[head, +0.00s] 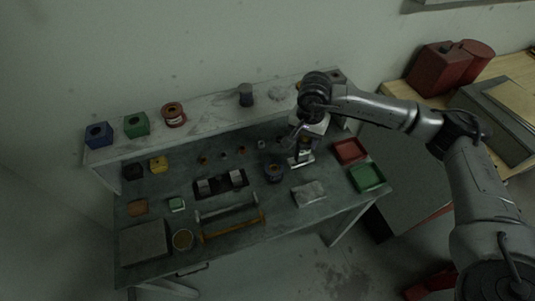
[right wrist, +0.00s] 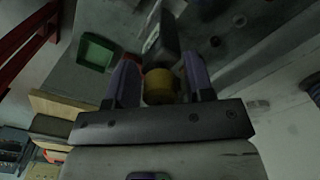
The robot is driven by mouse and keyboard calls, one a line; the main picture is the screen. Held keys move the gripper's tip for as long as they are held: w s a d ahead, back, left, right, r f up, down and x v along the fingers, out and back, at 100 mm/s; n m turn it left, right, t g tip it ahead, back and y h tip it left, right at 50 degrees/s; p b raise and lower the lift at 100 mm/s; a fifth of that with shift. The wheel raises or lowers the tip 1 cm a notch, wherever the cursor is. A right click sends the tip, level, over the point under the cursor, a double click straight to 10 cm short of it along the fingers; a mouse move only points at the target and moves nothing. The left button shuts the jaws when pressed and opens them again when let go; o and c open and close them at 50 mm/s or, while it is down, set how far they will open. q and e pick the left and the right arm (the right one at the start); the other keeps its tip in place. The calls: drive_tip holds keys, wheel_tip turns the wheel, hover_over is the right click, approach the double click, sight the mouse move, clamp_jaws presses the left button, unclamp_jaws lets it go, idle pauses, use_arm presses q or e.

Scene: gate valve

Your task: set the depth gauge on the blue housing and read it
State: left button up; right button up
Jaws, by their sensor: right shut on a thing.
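My right gripper (head: 304,140) is above the right part of the workbench and shut on the depth gauge. The gauge's pale flat base (head: 301,161) shows below the fingers, close to the bench top; I cannot tell whether it touches. In the right wrist view, the gauge's yellow round part (right wrist: 159,87) and grey body sit between the two purple fingers of the right gripper (right wrist: 160,75). A dark blue round housing (head: 274,173) with an open top stands on the bench, just left of the gauge and apart from it. My left gripper is not in view.
A red tray (head: 349,151) and a green tray (head: 367,177) lie right of the gauge. A grey block (head: 308,193) lies in front. A raised shelf (head: 208,112) behind carries a blue block (head: 98,135), a green block (head: 137,125) and a spool (head: 173,114). Tools lie left of the housing.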

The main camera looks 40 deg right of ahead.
drive_tip(key=w+a+f+p, duration=0.2)
drive_tip(key=w+a+f, duration=0.2)
drive_tip(key=w+f, duration=0.4)
drive_tip(key=shift+f, duration=0.7)
drive_tip(key=shift+f, duration=0.1)
drive_tip(key=shift+f+b, duration=0.3)
drive_tip(key=o, duration=1.4)
drive_tip(key=shift+r, duration=0.1)
drive_tip(key=shift+c, duration=0.2)
